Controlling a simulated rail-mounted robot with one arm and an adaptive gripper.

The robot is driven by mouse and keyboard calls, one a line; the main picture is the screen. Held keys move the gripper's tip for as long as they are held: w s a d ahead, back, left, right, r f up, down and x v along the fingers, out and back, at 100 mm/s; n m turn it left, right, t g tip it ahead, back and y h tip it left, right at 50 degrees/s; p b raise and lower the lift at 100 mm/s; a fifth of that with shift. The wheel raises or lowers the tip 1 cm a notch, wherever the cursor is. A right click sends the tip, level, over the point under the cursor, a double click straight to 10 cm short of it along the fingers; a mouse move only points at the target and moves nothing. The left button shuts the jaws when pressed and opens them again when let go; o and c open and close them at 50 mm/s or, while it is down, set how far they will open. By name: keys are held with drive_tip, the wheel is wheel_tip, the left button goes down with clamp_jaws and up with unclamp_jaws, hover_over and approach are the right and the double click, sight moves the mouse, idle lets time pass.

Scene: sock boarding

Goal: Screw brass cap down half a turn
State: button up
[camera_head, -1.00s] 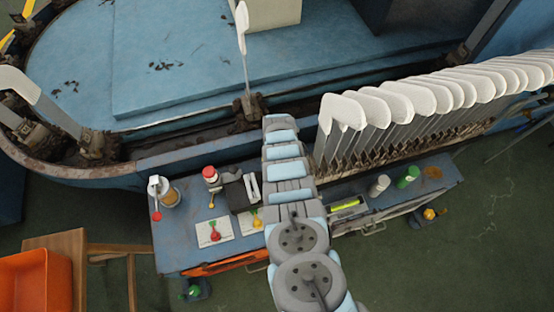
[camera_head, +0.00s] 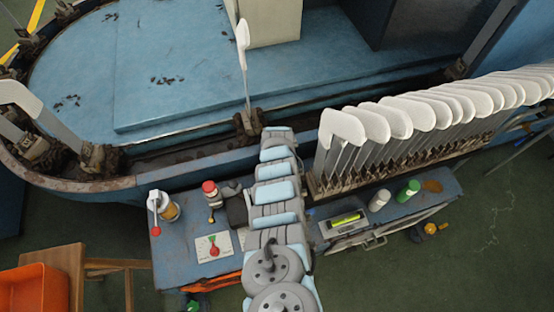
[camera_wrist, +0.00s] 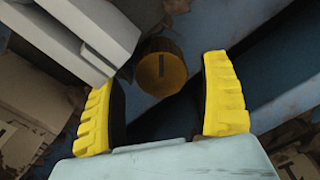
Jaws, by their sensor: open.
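A round brass cap (camera_wrist: 163,68) with a dark slot-like mark on its top shows in the wrist view, beyond and between my fingertips. My gripper (camera_wrist: 160,82) is open, with one yellow ribbed finger on each side of the cap. A gap shows between the cap and the right finger; I cannot tell how far the cap lies below the fingertips. In the head view my arm hides the gripper, and I cannot make out the cap there.
Grey blocks (camera_wrist: 85,28) stand close to the left finger. On the blue bench (camera_head: 175,250) are a red-capped bottle (camera_head: 211,193), an amber jar (camera_head: 169,211), a white card (camera_head: 208,254), a white bottle (camera_head: 379,200) and a green bottle (camera_head: 408,190). White sock forms (camera_head: 385,120) line the back right.

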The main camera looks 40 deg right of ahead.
wheel_tip(320, 180, up, 10)
drive_tip(key=shift+w+r, duration=0.15)
idle(1.0)
